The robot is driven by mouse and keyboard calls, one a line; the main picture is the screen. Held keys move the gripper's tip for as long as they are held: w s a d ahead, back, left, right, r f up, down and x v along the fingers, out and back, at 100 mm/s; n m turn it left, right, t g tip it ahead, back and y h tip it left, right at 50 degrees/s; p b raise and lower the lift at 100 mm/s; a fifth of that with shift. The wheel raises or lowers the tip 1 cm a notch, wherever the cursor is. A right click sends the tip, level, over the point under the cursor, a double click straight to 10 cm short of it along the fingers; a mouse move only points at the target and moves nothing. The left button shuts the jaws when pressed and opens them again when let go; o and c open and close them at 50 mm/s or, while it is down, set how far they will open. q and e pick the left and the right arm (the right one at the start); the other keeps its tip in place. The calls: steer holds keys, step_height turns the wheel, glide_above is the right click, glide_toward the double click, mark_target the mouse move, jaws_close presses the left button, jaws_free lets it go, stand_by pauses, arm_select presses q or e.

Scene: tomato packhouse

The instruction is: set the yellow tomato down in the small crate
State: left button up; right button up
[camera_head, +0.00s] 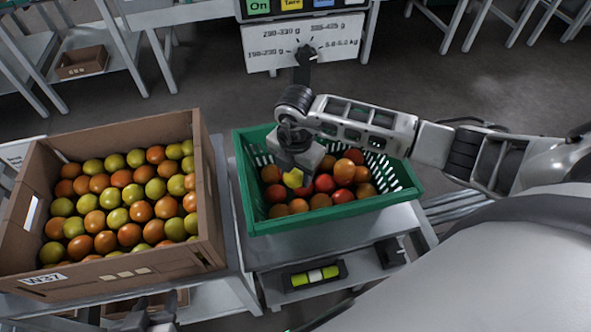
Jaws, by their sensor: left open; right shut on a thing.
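The yellow tomato (293,179) is in my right gripper (296,172), which is shut on it. The gripper points down inside the green small crate (318,219), towards its left half. The tomato is at about the height of the red and orange tomatoes there; I cannot tell whether it touches them. The gripper and wrist hide part of the tomato and the crate's back left. My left gripper (150,318) is open at the bottom edge of the view, below the cardboard box and partly cut off.
A large cardboard box (115,266) full of green and orange tomatoes stands left of the crate. A spirit level (314,275) lies on the shelf below. Several metal tables stand farther back.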

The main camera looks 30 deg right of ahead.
steer(key=shift+f+b, duration=0.45)
steer(key=shift+f, duration=0.2)
steer(key=o, duration=0.8)
steer(key=c, duration=0.3)
steer(key=shift+r, duration=0.2)
step_height(320, 180, up, 4)
steer(key=p, duration=0.4)
steer(key=shift+r, duration=0.25)
steer(key=shift+r+p, duration=0.65)
steer(key=shift+r, duration=0.45)
